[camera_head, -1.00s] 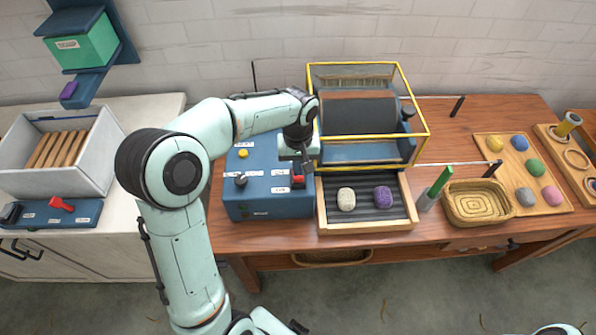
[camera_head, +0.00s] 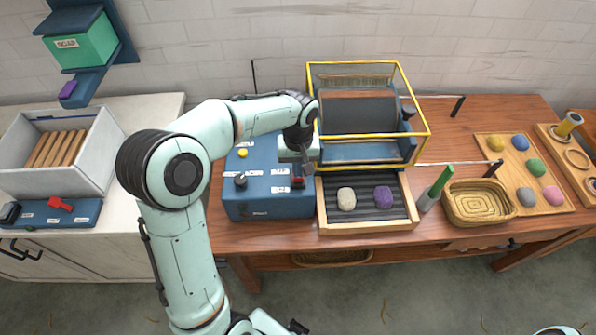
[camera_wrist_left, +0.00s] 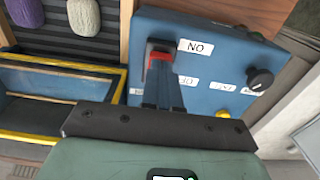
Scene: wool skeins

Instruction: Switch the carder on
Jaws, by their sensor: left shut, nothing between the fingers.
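The carder has a blue control box (camera_head: 262,205) on the wooden bench and a dark drum (camera_head: 358,114) inside a yellow-framed clear guard (camera_head: 420,117). The red switch (camera_head: 298,181) is on the right of the box top. In the left wrist view the red switch (camera_wrist_left: 158,58) sits in a dark slot beside the ON label (camera_wrist_left: 195,47), nearer to it than to the OFF label (camera_wrist_left: 187,80). My left gripper (camera_head: 299,172) is shut and empty, its fingertips at the switch; whether they touch it is unclear. My right gripper is out of view.
A black knob (camera_head: 240,180) and a yellow button (camera_head: 243,153) are on the box. A feed tray (camera_head: 368,229) with a cream skein (camera_head: 346,198) and a purple skein (camera_head: 383,197) adjoins it. A woven basket (camera_head: 512,206) stands right.

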